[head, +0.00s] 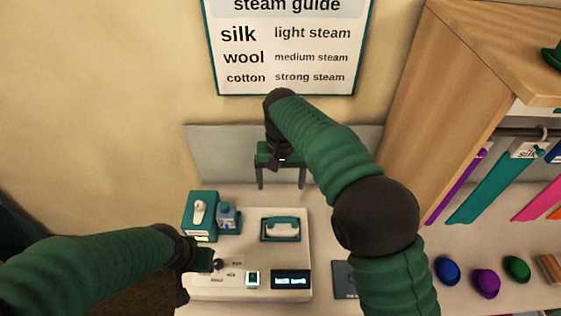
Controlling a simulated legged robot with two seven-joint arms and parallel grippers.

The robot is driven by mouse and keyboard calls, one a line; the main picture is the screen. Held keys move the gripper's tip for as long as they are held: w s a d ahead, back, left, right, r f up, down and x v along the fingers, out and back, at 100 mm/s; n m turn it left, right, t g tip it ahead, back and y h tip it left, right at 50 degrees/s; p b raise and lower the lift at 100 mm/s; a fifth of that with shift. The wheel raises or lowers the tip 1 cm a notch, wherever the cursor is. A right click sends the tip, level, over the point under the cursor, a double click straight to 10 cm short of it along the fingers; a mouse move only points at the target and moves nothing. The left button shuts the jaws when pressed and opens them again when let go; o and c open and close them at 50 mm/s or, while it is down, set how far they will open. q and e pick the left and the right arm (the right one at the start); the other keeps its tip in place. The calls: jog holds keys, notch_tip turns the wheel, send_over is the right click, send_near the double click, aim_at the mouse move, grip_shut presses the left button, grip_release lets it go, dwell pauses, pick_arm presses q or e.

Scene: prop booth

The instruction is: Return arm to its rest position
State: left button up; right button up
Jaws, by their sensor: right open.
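My right arm reaches up from the bottom right, and its gripper (281,186) hangs in front of the grey back panel. Its two dark fingers are spread wide with nothing between them, above the far side of the white steam station (300,225). My left arm comes in from the left. Its gripper (200,279) is at the left front of the station, beside a small dark knob (218,264). It is seen from above, so its finger gap and any contact with the knob are unclear.
An iron-like handle piece (281,229), a lit button (252,279) and a display (291,280) are on the station. A teal box (200,215) and blue bottle (228,216) stand left. Small hats (486,282) and a wooden cabinet (455,75) are right. A steam guide sign (290,45) hangs behind.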

jog(key=s+d+f+b, duration=0.1)
jog(key=s+d+f, duration=0.2)
jog(key=s+d, duration=0.3)
jog(key=s+d+f+t+b, duration=0.1)
jog(key=s+d+f, duration=0.3)
jog(key=s+d, duration=0.3)
jog(key=s+d+f+t+b, duration=0.1)
jog(key=s+d+f, duration=0.3)
jog(key=s+d, duration=0.2)
jog(key=shift+s+d+b, duration=0.25)
jog(key=shift+s+b, duration=0.05)
jog(key=shift+s, duration=0.35)
jog(key=shift+d, duration=0.2)
jog(key=shift+a, duration=0.15)
